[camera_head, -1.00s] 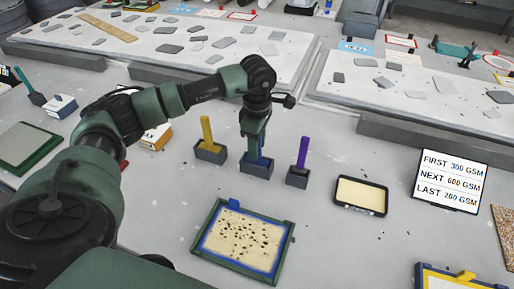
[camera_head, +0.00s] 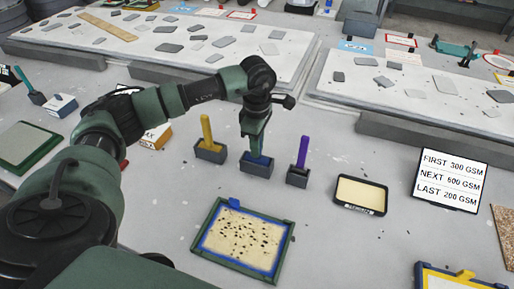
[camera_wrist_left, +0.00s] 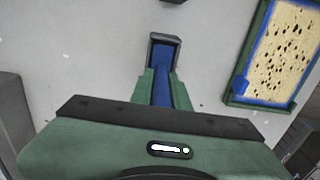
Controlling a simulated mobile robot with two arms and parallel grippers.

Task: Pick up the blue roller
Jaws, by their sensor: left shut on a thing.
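The blue roller (camera_wrist_left: 163,88) is upright, its lower end in a dark grey holder (camera_head: 257,170) in the middle of the table. My left gripper (camera_head: 256,146) points down over this holder and is shut on the roller's upper part. In the left wrist view the green fingers (camera_wrist_left: 156,88) lie on either side of the blue handle, and the blue lower end shows inside the holder's rim. The fingers hide much of the handle in the head view. My right gripper is not in view.
A yellow-handled tool (camera_head: 206,130) stands in a holder to the left, a purple-handled one (camera_head: 302,152) to the right. A blue-edged framed panel (camera_head: 243,240) lies in front. A shallow tray (camera_head: 360,195) and a GSM sign (camera_head: 449,180) are at right.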

